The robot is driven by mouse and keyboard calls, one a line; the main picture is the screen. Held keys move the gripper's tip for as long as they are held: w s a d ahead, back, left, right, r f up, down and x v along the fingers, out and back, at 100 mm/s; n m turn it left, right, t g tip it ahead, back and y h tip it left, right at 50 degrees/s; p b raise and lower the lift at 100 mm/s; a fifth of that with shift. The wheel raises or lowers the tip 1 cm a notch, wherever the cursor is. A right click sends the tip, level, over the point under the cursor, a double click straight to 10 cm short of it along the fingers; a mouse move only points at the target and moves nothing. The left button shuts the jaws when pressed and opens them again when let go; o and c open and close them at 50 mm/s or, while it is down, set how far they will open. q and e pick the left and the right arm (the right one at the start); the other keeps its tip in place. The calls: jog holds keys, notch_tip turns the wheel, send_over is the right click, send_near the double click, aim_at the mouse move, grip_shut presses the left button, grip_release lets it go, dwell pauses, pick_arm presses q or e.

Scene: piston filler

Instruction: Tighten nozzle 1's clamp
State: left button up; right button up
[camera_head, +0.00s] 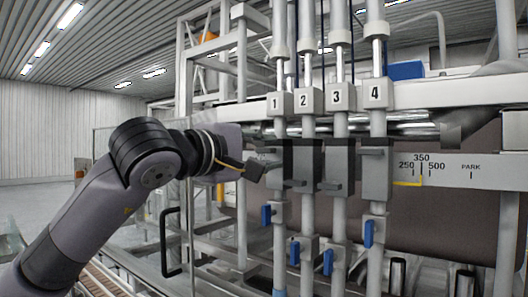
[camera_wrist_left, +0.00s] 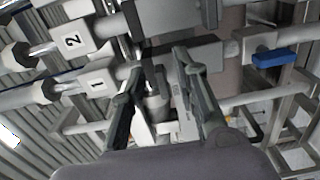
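Nozzle 1 (camera_head: 279,103) is the leftmost of the numbered nozzles in the head view. Its clamp (camera_head: 277,150) is a dark grey block on the bar below the number plate. My left gripper (camera_head: 258,168) is at the clamp's left front side, and its fingers partly cover the clamp. The left wrist view shows the gripper (camera_wrist_left: 163,85) with fingers apart, on either side of a small grey cylindrical part by the clamp (camera_wrist_left: 190,54). I cannot tell whether the fingers touch it. Nozzle 1's handle is not clearly visible. My right gripper is out of view.
Nozzles 2 (camera_head: 305,100), 3 (camera_head: 338,97) and 4 (camera_head: 377,95) stand close on the right with similar clamps. A blue valve handle (camera_head: 266,215) hangs below nozzle 1's clamp. A scale plate (camera_head: 480,170) is at the right. A frame post (camera_head: 241,80) stands close behind my gripper.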

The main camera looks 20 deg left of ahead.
pick_arm(q)
jog(key=v, duration=1.2)
